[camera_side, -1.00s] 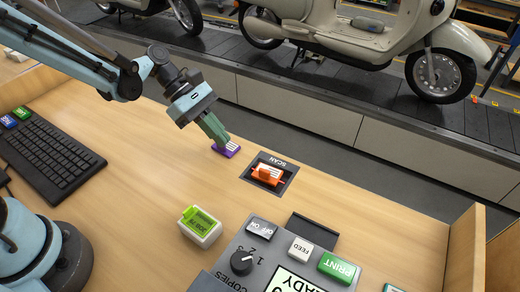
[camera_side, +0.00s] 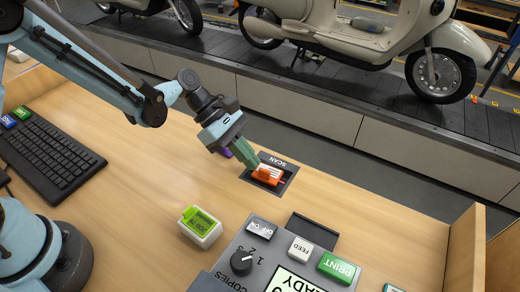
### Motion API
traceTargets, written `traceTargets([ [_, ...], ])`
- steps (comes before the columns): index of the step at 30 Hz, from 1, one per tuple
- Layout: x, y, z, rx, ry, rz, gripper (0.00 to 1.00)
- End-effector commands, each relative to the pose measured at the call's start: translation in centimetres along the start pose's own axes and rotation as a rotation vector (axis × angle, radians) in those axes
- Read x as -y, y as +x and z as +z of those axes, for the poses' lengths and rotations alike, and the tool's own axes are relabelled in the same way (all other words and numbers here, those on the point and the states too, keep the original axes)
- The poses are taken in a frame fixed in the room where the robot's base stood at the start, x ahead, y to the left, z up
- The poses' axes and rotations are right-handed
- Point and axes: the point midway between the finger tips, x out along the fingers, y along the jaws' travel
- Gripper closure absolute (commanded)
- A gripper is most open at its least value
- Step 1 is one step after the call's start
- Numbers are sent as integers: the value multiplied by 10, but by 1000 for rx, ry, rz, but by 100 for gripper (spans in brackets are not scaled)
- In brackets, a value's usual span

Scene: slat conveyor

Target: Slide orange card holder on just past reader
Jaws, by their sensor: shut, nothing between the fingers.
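The orange card holder (camera_side: 266,175) lies on the dark reader pad (camera_side: 284,186) marked SCAN, near the far edge of the desk. My gripper (camera_side: 254,163) is shut and empty, with its green fingertips at the upper left end of the orange holder. I cannot tell whether they touch it. A purple holder (camera_side: 226,152) lies just left of the reader, mostly hidden behind my gripper.
A printer panel (camera_side: 232,262) with a dial and buttons stands at the front. A black keyboard (camera_side: 48,154) lies at the left. A wooden divider (camera_side: 465,250) stands at the right. Desk right of the reader is clear.

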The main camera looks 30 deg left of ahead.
Motion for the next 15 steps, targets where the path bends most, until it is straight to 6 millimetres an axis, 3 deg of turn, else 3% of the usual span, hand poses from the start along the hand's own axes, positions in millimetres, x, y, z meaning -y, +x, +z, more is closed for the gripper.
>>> traceTargets([
  [15, 0, 70, 69, -1, 3, -3, 100],
])
